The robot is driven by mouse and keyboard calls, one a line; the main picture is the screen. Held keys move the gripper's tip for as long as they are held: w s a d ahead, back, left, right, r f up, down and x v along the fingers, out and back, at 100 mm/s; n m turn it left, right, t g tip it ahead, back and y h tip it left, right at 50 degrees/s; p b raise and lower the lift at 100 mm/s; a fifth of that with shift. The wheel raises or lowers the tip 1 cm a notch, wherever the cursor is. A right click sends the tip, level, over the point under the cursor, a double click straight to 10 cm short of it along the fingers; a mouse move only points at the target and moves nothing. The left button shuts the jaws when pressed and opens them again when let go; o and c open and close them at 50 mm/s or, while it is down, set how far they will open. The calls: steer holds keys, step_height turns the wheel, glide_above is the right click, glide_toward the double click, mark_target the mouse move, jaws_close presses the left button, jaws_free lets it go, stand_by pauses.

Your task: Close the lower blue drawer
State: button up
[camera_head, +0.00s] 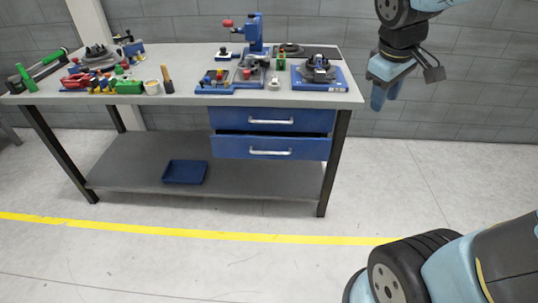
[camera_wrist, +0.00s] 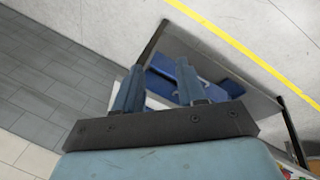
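The lower blue drawer (camera_head: 230,147) is under the right end of the workbench in the head view. It stands out a little from the bench, with a dark gap above its front and a silver handle (camera_head: 270,153) across it. The upper blue drawer (camera_head: 228,117) above it looks shut. My gripper (camera_head: 385,97) hangs in the air to the right of the bench, apart from the drawers, fingers pointing down. In the wrist view my gripper (camera_wrist: 160,72) has its two fingers spread with nothing held between them. Blue drawer parts (camera_wrist: 160,88) show behind the fingers, partly hidden.
The workbench (camera_head: 190,97) carries several tools and fixtures on top. A blue tray (camera_head: 185,171) lies on its lower shelf (camera_head: 130,165). A dark table leg (camera_head: 334,165) stands right of the drawers. Floor in front is clear, with a yellow line (camera_head: 200,232).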

steer(key=w+a+f+n+h, duration=0.4)
steer(key=w+a+f+n, duration=0.2)
steer(key=w+f+n, duration=0.35)
steer(key=w+a+f+n+h, duration=0.3)
steer(key=w+a+f+n, duration=0.3)
steer(key=w+f+n, duration=0.4)
steer(key=w+a+f+n+t+y, duration=0.1)
steer(key=w+a+f+n+t, duration=0.1)
steer(key=a+f+n+t, duration=0.7)
steer(key=w+a+f+n+t+y, duration=0.1)
steer(key=a+f+n+t, duration=0.1)
steer(key=a+f+n, duration=1.15)
steer(key=w+d+f, duration=0.3)
steer(key=w+d, duration=0.1)
steer(key=w, duration=0.2)
steer(key=w+d+f+n, duration=0.1)
steer(key=w+d+f, duration=0.3)
steer(key=w+d, duration=0.1)
steer(key=shift+w+f, duration=0.25)
steer(key=shift+w, duration=0.4)
steer(key=shift+c, duration=0.3)
jaws_close()
steer(key=shift+s, duration=0.1)
